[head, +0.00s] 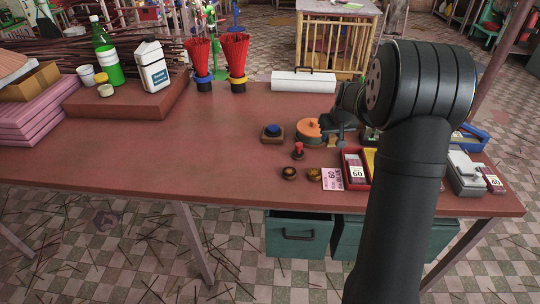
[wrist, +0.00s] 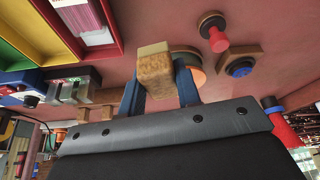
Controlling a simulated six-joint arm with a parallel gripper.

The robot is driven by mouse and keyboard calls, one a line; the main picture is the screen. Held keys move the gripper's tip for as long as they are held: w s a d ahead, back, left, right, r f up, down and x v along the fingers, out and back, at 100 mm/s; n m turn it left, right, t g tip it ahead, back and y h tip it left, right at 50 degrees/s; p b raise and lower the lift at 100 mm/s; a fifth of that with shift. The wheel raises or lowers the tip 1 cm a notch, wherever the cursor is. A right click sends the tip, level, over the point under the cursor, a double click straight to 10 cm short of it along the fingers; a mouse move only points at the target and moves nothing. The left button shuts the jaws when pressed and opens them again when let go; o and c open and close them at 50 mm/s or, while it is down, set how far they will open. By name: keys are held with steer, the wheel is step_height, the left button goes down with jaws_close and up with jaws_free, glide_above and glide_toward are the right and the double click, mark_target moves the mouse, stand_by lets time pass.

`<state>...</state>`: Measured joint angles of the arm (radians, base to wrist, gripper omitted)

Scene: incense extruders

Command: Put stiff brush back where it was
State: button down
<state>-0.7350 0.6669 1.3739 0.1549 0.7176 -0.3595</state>
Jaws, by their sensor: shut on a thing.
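The stiff brush seems to be the pale wooden block (wrist: 155,75) between my gripper's blue fingers (wrist: 158,92) in the wrist view. In the head view my gripper (head: 340,120) is a dark shape over the right part of the red table, beside the round orange piece (head: 306,130). My arm hides much of that area, and I cannot make out the brush clearly there. I cannot tell whether the brush touches the table.
On the table (head: 190,150) are a blue-topped wooden piece (head: 272,132), a red-knobbed stamp (head: 298,150), a pink card (head: 332,179) and a red tray (head: 346,162). A grey device (head: 467,172) stands at the right. A white case (head: 303,82) lies behind. The table's middle left is clear.

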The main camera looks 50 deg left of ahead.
steer(key=s+a+r+n, duration=0.2)
steer(key=s+a, duration=0.5)
glide_above(267, 153)
steer(key=d, duration=0.2)
steer(key=shift+g, duration=0.4)
steer(key=f, duration=0.7)
steer(key=shift+s+a+f, duration=0.15)
steer(key=shift+s+a, duration=0.05)
steer(key=shift+a+f, duration=0.1)
steer(key=shift+f, duration=1.95)
steer(key=shift+f, duration=0.15)
steer(key=c, duration=1.1)
jaws_free()
steer(key=shift+o, duration=0.2)
